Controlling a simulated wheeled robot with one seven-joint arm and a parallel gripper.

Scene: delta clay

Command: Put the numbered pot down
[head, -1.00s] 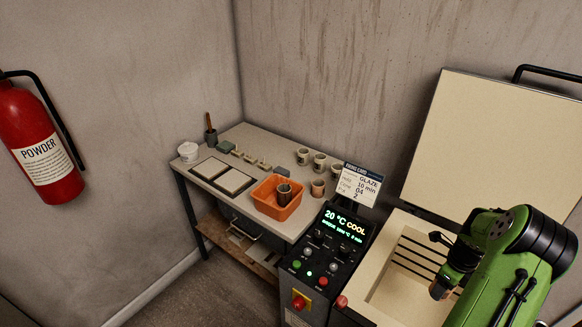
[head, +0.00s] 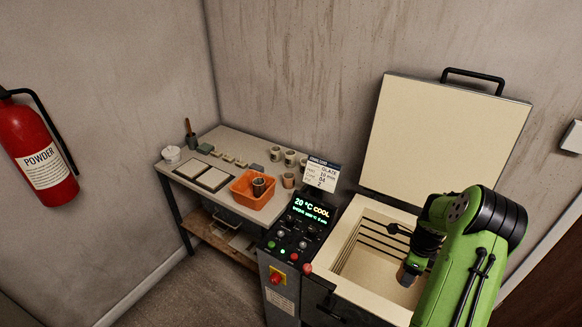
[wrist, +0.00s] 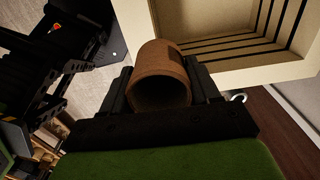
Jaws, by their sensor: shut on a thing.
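In the wrist view my gripper (wrist: 160,95) is shut on a brown clay pot (wrist: 160,65), with one finger on each side. The pot's open mouth faces the wrist camera, and no number on it is readable. In the head view my gripper (head: 408,272) and the pot in it are over the right part of the open kiln (head: 340,262), mostly hidden by my green arm. The kiln's pale rim (wrist: 225,82) lies beyond the pot in the wrist view. I cannot tell how far the pot is above the kiln floor.
The raised kiln lid (head: 440,140) stands behind the opening. A control panel (head: 300,215) with a card (head: 321,174) is left of the kiln. Further left, a table (head: 225,140) holds an orange basket (head: 255,199) with a pot in it, several cups and tiles.

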